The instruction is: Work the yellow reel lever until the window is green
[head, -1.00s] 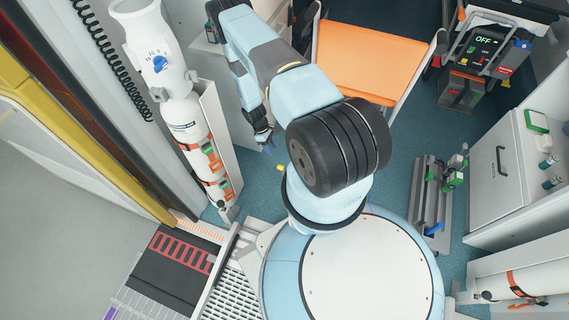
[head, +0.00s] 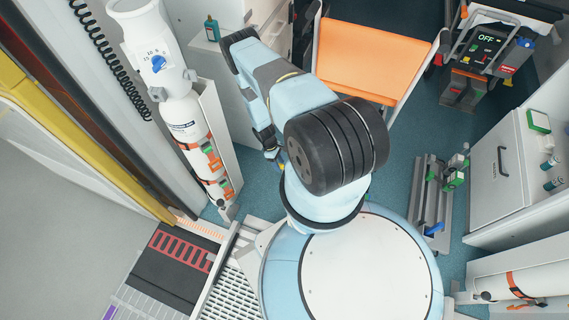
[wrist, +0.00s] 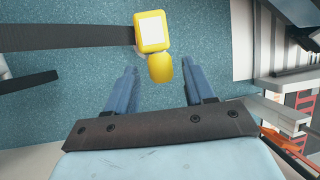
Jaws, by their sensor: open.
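The yellow reel (wrist: 152,33) shows in the wrist view, top middle, with a pale, whitish window on its face; I see no green in it. The rounded yellow lever (wrist: 160,68) sticks out below it. A dark strap (wrist: 70,42) runs left from the reel. My gripper (wrist: 162,85) is open, its two blue fingers apart, with the lever in line with the gap between them. Nothing is held. Whether a finger touches the lever, I cannot tell. In the head view my gripper (head: 275,155) is low beside my arm, and the reel is mostly hidden.
A white cylinder with a blue knob (head: 186,112) stands left of my gripper. An orange-topped seat or stretcher (head: 368,58) is at the back. A small teal bottle (head: 212,28) sits on the cabinet. Blue floor is open around my gripper.

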